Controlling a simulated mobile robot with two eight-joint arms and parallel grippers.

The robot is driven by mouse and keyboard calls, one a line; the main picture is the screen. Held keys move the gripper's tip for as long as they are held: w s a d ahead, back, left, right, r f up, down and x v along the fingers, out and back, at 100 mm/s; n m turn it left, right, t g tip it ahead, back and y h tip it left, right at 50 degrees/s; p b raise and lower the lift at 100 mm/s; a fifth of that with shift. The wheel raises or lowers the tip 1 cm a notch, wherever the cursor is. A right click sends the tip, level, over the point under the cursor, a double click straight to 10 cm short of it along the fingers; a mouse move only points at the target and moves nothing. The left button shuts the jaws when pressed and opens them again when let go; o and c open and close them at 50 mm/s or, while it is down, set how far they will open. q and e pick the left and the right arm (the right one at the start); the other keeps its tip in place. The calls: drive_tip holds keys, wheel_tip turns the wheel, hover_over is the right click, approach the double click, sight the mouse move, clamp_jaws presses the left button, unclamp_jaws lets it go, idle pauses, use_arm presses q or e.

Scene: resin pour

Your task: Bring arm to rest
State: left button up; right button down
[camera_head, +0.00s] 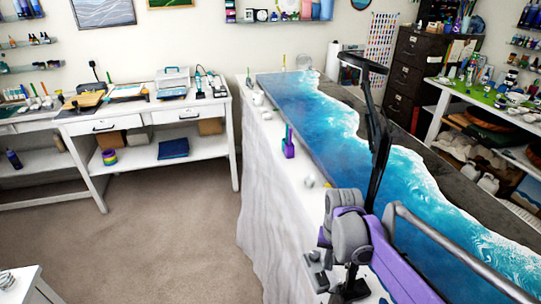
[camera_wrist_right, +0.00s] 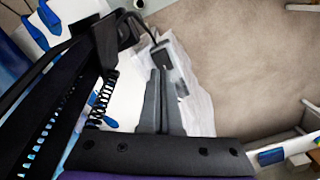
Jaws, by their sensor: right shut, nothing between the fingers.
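My right arm, purple and grey, comes in at the lower right of the head view, bent over the near part of the white-draped table. My right gripper (camera_head: 348,288) is low in that view, partly covered by my wrist. In the right wrist view my right gripper (camera_wrist_right: 160,78) shows its two grey fingers closed together, with nothing between them. Behind the fingers are the pale table cover and the floor. My left gripper is in neither view.
A long blue and white resin panel (camera_head: 310,105) lies on the draped table (camera_head: 268,195). A black lamp (camera_head: 376,150) rises close to my right arm; black parts with springs (camera_wrist_right: 100,100) show close to the fingers. A grey rail (camera_head: 440,240) is at right. Carpet (camera_head: 170,235) is clear at left.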

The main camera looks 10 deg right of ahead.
drive_tip(key=s+a+n+t, duration=0.2)
drive_tip(key=s+a, duration=0.1)
drive_tip(key=s, duration=0.4)
drive_tip(key=s+a+f+n+t, duration=0.1)
drive_tip(key=s+a+n+t, duration=0.2)
drive_tip(key=s, duration=0.4)
drive_tip(key=shift+s+a+f+t, duration=0.2)
drive_tip(key=shift+a+t, duration=0.1)
drive_tip(key=shift+a, duration=0.1)
